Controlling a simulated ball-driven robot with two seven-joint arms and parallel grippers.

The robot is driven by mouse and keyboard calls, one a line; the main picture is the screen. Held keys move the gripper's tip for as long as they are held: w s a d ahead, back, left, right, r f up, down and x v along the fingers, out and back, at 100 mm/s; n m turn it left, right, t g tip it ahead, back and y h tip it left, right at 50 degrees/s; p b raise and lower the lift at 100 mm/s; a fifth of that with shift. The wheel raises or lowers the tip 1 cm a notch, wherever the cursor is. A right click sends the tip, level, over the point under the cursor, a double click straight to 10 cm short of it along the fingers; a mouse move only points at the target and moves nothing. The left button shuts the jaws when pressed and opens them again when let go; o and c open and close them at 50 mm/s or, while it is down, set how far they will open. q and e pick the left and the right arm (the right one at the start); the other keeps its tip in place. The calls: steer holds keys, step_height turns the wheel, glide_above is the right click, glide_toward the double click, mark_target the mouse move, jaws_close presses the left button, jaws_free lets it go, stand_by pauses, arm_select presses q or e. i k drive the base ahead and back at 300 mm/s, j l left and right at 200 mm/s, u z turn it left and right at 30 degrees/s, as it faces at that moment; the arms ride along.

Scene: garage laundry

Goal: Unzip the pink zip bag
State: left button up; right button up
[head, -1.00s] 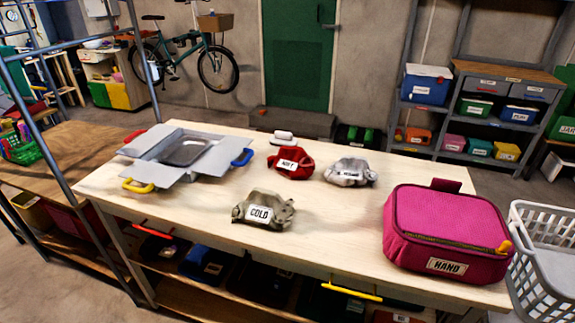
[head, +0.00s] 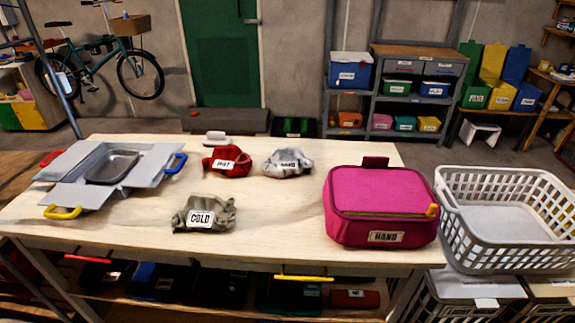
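The pink zip bag (head: 372,195) sits upright at the right end of the wooden table in the head view. Its front label reads "HAND". A zip line runs along the front edge of its top, and a yellow-orange zip pull (head: 432,210) is at the right end of that line. The bag looks closed. A dark pink tab stands up at its back edge. Neither of my grippers is in view.
On the table (head: 275,232) are a grey open-flapped box (head: 72,163), a red bundle (head: 226,161), a pale bundle (head: 288,161) and a beige "COLD" bundle (head: 204,213). A white basket (head: 505,222) stands close right of the bag. The table's front middle is clear.

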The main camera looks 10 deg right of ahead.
mark_target(430, 214)
steer(key=z, duration=1.35)
